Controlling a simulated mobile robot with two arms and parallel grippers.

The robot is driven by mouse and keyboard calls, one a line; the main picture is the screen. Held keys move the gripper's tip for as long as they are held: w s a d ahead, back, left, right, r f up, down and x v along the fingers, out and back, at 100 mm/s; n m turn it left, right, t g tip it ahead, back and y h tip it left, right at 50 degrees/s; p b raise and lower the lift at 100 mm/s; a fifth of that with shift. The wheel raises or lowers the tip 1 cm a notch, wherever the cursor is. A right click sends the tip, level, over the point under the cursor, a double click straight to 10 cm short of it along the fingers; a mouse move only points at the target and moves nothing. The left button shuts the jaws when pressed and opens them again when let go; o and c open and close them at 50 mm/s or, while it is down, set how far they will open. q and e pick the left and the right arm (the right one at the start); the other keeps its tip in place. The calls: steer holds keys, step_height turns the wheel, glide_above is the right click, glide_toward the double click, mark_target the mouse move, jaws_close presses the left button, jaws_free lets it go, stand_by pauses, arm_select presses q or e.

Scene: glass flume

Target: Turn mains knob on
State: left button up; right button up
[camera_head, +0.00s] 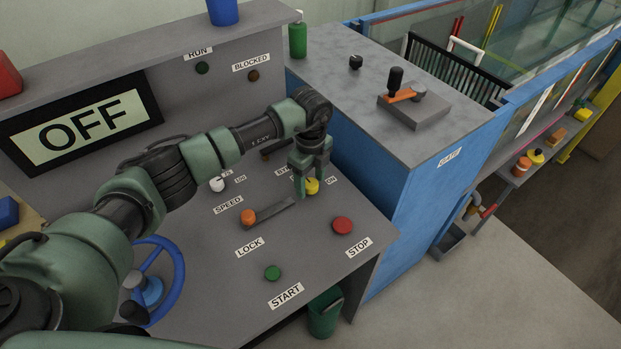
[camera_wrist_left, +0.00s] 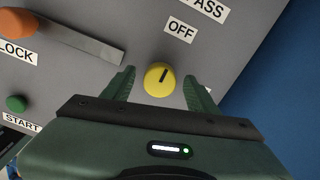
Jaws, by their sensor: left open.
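My left gripper (camera_head: 309,178) points down at a yellow round knob (camera_head: 312,187) on the sloping grey panel. In the left wrist view the yellow knob (camera_wrist_left: 158,78) sits between the spread fingertips (camera_wrist_left: 159,75), with a gap on each side. Its dark pointer mark slants toward an OFF label (camera_wrist_left: 180,30); a label ending in "PASS" is above. A white knob (camera_head: 217,184) stands further left, with an ON label (camera_head: 240,178) beside it; its name label is partly hidden. I cannot read a mains label. The display (camera_head: 85,124) reads OFF.
An orange-knobbed lock lever (camera_head: 270,213), red stop button (camera_head: 343,225), green start button (camera_head: 272,273) and blue handwheel (camera_head: 165,275) are on the panel. A blue cabinet (camera_head: 400,185) with a lever on top stands close on the right.

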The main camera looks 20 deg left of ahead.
arm_select(q)
steer(key=shift+c, duration=1.2)
jaws_close()
arm_select(e)
steer(key=shift+s+f, duration=0.2)
steer(key=shift+s, duration=0.7)
